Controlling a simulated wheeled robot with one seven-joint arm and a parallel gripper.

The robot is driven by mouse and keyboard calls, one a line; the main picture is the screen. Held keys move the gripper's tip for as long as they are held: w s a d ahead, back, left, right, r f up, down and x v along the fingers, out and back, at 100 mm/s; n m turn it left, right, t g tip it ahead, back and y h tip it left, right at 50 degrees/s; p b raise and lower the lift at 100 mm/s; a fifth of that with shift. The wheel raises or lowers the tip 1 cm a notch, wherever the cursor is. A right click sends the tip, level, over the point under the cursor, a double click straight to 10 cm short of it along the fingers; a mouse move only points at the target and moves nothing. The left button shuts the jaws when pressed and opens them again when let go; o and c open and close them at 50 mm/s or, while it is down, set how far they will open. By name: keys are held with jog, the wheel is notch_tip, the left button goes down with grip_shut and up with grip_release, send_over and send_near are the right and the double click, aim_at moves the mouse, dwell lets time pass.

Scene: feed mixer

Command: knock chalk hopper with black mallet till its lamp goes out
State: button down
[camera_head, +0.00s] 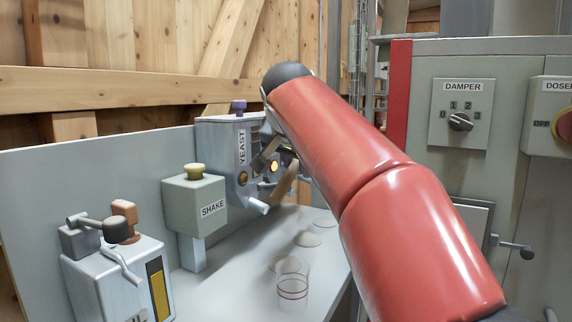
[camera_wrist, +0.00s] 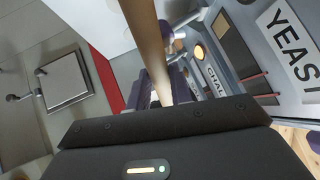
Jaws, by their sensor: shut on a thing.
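The chalk hopper (camera_wrist: 215,80) stands beyond my gripper in the wrist view, its label partly cut off. My gripper (camera_wrist: 163,92) is shut on a long tan handle (camera_wrist: 149,40), which I take to be the mallet's. The handle also shows in the head view (camera_head: 286,181). The mallet's head cannot be made out clearly, and touch with the hopper cannot be told. My red arm hides part of the hopper in the head view.
The yeast hopper (camera_head: 241,160) stands close in front of the chalk hopper. A SHAKE box (camera_head: 194,205) and another hopper (camera_head: 115,285) stand further left. A clear cup (camera_head: 292,287) is on the bench (camera_head: 240,275). A damper panel (camera_head: 461,113) is at right.

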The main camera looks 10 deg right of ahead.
jog(key=shift+r, duration=0.1)
dwell(0.3)
jog(key=shift+w+a+r+p, duration=0.1)
jog(key=shift+w+a+p, duration=0.15)
jog(key=shift+a+p, duration=0.1)
jog(key=shift+w+a+p, duration=0.35)
jog(key=shift+w+a, duration=0.6)
jog(key=shift+a, duration=0.3)
jog(key=shift+s+d+b, duration=0.4)
jog(key=shift+s+d, duration=0.2)
jog(key=shift+d, duration=0.2)
jog(key=shift+s+d+b, duration=0.35)
jog(key=shift+s+d, duration=0.25)
jog(key=shift+d, duration=0.15)
